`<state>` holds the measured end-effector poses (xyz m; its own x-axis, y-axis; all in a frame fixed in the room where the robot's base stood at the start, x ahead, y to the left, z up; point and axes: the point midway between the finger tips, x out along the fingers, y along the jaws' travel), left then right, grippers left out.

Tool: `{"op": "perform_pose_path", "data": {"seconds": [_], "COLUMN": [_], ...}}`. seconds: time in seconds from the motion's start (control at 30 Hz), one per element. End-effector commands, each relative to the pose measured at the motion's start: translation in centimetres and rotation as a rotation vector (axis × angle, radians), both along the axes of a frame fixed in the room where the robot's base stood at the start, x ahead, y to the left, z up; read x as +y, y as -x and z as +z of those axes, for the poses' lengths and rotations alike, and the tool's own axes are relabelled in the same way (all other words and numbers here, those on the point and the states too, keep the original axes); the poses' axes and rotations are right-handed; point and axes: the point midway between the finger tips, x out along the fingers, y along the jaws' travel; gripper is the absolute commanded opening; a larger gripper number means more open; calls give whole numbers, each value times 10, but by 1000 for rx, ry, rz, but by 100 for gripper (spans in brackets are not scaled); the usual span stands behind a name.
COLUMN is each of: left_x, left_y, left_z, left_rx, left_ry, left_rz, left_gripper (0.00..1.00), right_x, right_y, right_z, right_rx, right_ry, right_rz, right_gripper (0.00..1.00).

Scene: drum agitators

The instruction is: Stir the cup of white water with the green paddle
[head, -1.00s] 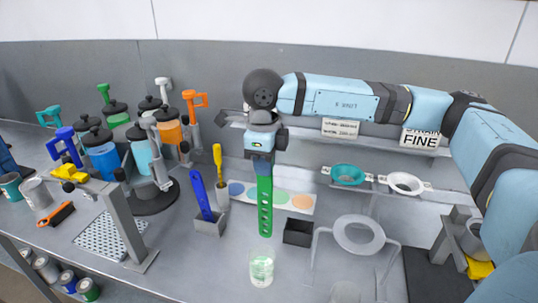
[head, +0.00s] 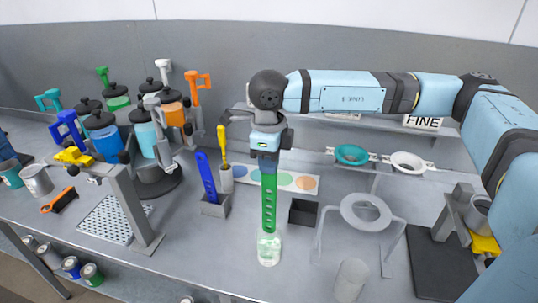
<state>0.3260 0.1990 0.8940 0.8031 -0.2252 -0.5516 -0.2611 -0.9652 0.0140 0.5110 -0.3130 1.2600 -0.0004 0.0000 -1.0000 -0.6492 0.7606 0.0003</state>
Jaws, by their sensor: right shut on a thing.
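The green paddle (head: 269,196) has a row of holes and hangs upright below my right gripper (head: 266,156), which is shut on its top end. The cup of white water (head: 268,250) is a clear cup with pale, slightly greenish contents, standing on the bench below the gripper. The paddle's lower end reaches the cup's mouth and appears to be inside it; its tip is hard to make out. My left gripper is not in the head view.
A blue paddle (head: 207,178) stands in a grey holder left of the cup, beside a yellow one (head: 223,146). An empty dark box (head: 303,212) and a ring stand (head: 366,212) are to the right. An empty clear cup (head: 350,279) stands at front right.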

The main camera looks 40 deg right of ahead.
Motion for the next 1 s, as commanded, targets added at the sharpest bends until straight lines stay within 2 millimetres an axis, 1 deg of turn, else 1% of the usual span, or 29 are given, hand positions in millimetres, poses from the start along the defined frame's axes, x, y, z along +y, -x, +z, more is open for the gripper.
{"op": "perform_pose_path", "data": {"seconds": [0.07, 0.1, 0.5, 1.0], "left_x": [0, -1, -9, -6], "left_y": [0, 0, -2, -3], "left_z": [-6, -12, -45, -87], "left_rx": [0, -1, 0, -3], "left_ry": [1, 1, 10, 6], "left_rz": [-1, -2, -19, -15], "left_gripper": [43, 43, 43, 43], "right_x": [0, 0, 0, 0], "right_y": [0, 0, 0, 0], "right_z": [-11, -18, -57, -105], "right_rx": [0, -1, 0, 1], "right_ry": [1, 1, 0, 1], "right_rz": [0, 0, 0, 0], "right_gripper": [0, 0, 0, 0]}}
